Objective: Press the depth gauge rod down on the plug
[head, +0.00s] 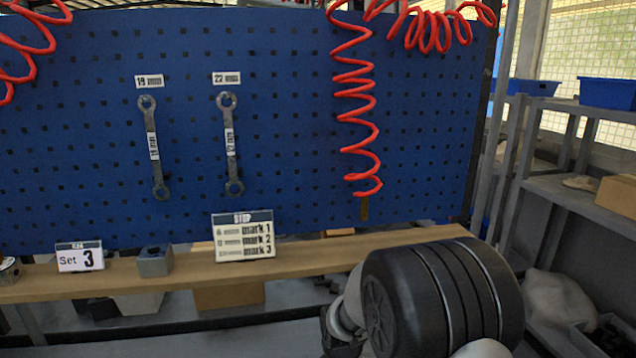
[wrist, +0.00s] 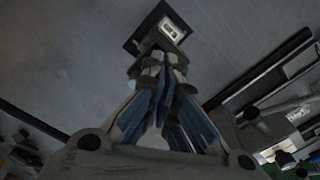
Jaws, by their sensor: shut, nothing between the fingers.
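I cannot make out a depth gauge rod or a plug for certain in either view. In the head view a grey block (head: 154,262) with a dark spot on its top stands on the wooden ledge (head: 330,257). Part of another metal block (head: 8,271) is cut off at the left edge. My gripper (wrist: 165,58) shows in the wrist view, with its fingers shut together and nothing between them. Beyond the fingertips is a dark square thing with a pale label (wrist: 171,30), which I cannot identify. The gripper appears away from the blocks.
A "Set 3" card (head: 80,257) and a STOP card (head: 243,236) stand on the ledge beside the grey block. Two wrenches (head: 154,150) (head: 229,145) and a red coiled hose (head: 355,100) hang at the blue pegboard (head: 280,150). Shelving (head: 580,200) stands at the right.

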